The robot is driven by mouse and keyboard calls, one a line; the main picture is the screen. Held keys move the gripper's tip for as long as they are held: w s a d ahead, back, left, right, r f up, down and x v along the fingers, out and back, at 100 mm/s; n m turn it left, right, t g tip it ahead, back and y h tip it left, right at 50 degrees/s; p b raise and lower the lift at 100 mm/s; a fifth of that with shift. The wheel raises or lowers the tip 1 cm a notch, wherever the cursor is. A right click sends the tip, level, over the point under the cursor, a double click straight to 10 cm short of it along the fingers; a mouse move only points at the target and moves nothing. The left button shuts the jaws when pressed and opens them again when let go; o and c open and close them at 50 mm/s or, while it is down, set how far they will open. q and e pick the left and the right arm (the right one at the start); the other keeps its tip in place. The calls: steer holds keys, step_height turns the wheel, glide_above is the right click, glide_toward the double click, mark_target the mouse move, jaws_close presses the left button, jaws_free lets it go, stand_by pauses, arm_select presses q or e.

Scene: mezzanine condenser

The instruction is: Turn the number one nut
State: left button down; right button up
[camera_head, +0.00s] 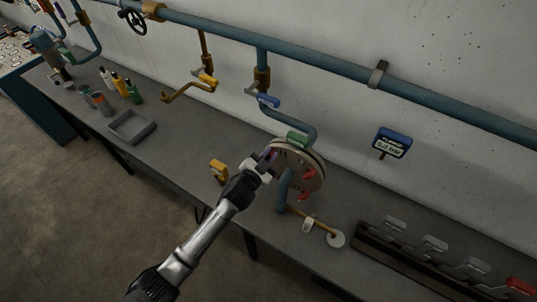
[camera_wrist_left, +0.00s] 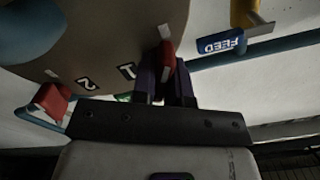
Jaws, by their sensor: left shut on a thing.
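The round flange (camera_head: 314,160) stands upright on the bench, with a blue pipe in front of it. My left gripper (camera_head: 270,157) is at its upper left edge. In the left wrist view the flange face (camera_wrist_left: 105,35) carries the printed numbers 1 and 2. The red number one nut (camera_wrist_left: 167,58), beside the 1, sits between my purple left fingers (camera_wrist_left: 165,82), which are shut on it. Another red nut (camera_wrist_left: 52,100) is near the 2, clear of the fingers. Further red nuts (camera_head: 308,174) show on the flange in the head view. My right gripper is not in view.
A blue pipe (camera_head: 290,116) bends down behind the flange, with a blue FEED tag (camera_wrist_left: 222,43). A yellow object (camera_head: 218,171) stands just left of my gripper. A grey tray (camera_head: 132,126) and bottles are farther left. A rack (camera_head: 400,262) lies at right.

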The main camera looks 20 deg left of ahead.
arm_select(q)
steer(key=c, duration=1.1)
jaws_free()
steer(key=shift+c, duration=0.2)
steer(key=s+a+b, duration=0.1)
steer(key=s+a, duration=0.1)
steer(key=s, duration=1.1)
steer(key=shift+s+a, duration=0.25)
steer(key=shift+a, duration=0.1)
